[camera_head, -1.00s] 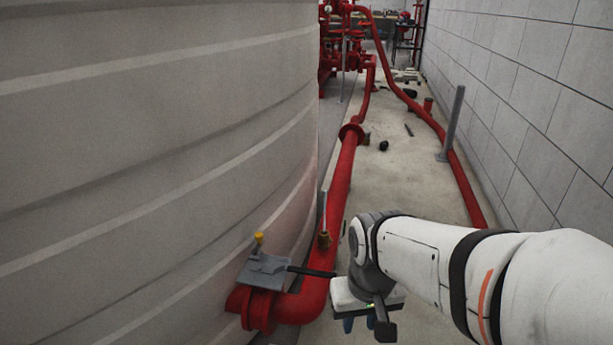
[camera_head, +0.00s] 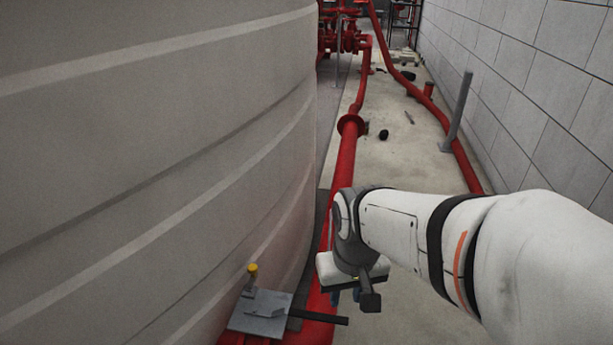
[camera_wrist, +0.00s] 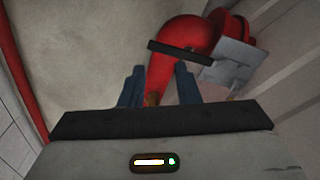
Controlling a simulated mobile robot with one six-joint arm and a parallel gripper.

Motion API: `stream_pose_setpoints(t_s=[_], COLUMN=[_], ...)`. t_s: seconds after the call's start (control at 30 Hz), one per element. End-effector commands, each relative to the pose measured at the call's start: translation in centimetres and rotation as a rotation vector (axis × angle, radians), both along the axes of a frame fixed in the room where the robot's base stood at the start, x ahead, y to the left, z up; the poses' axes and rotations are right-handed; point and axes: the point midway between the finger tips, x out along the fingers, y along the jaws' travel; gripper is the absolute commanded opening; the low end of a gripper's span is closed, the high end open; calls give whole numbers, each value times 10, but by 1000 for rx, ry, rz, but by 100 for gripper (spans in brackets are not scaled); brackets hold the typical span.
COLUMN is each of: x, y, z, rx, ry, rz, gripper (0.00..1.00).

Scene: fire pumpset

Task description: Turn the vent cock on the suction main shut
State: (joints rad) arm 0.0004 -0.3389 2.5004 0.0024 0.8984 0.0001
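The red suction main (camera_head: 343,165) runs along the foot of the grey tank. In the wrist view its elbow (camera_wrist: 181,40) bends toward a flange. A small brass part (camera_wrist: 152,98), likely the vent cock, shows low between my fingers, mostly hidden by the gripper body. Its handle position cannot be seen. In the head view my arm covers that spot. My gripper (camera_wrist: 160,75) is open, with its two blue fingers apart and nothing visibly held. In the head view the gripper (camera_head: 346,298) hangs above or beside the pipe; contact cannot be told.
A grey plate (camera_head: 260,313) with a black lever (camera_head: 318,317) and a yellow-topped fitting (camera_head: 252,272) sits close left of my gripper. The tank wall (camera_head: 150,170) is at left. A grey post (camera_head: 457,115) and block wall stand right.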

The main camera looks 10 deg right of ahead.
Motion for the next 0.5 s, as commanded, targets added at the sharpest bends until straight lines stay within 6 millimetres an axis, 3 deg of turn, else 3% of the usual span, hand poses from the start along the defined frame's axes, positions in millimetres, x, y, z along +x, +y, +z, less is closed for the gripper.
stream_pose_setpoints(t_s=[0.17,0.33,0.5], x=[29,87,145], y=[-3,-20,-43], z=[11,15,1], rx=[1,4,6], ry=[13,32,50], rz=[-28,-108,-195], gripper=[29,29,29])
